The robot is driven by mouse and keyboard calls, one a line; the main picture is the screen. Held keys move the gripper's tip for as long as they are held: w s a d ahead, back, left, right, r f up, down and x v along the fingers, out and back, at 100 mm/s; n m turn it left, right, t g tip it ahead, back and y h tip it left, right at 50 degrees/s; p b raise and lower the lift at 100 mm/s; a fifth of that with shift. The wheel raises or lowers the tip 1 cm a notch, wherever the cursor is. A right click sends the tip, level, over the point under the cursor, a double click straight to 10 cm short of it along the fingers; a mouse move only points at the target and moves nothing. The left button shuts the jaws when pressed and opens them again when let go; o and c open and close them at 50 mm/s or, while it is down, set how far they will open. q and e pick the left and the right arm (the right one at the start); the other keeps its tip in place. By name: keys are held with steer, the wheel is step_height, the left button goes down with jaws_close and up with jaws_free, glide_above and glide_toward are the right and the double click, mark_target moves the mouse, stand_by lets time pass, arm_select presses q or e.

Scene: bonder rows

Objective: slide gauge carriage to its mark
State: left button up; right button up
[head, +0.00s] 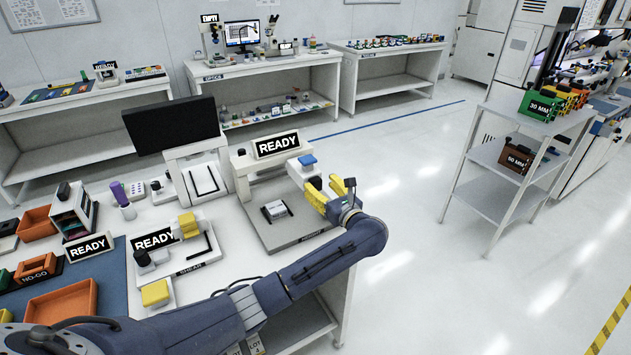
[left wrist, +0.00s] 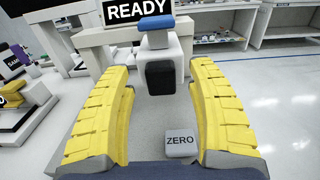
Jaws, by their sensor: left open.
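The height gauge stands on a grey base plate (head: 284,235) at the right end of the near bench. Its carriage (head: 307,172) is a pale block with a blue top and a dark front; in the left wrist view the blue top (left wrist: 157,22) and black front (left wrist: 160,78) show between my fingers. My left gripper (head: 327,190) has yellow fingers, is open, and sits at the carriage's right side in the head view. In the left wrist view the gripper (left wrist: 160,85) has one finger on either side, with gaps. No mark can be made out. My right gripper is not in view.
A READY sign (head: 277,145) stands behind the base plate. A small block (head: 275,211) sits on the plate. A pale ZERO block (left wrist: 180,143) lies low between the fingers. A dark monitor (head: 170,125) and the shear station (head: 178,250) stand left.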

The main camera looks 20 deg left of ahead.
mark_target(317, 183)
arm_select(q)
steer(key=shift+x, duration=1.75)
jaws_close()
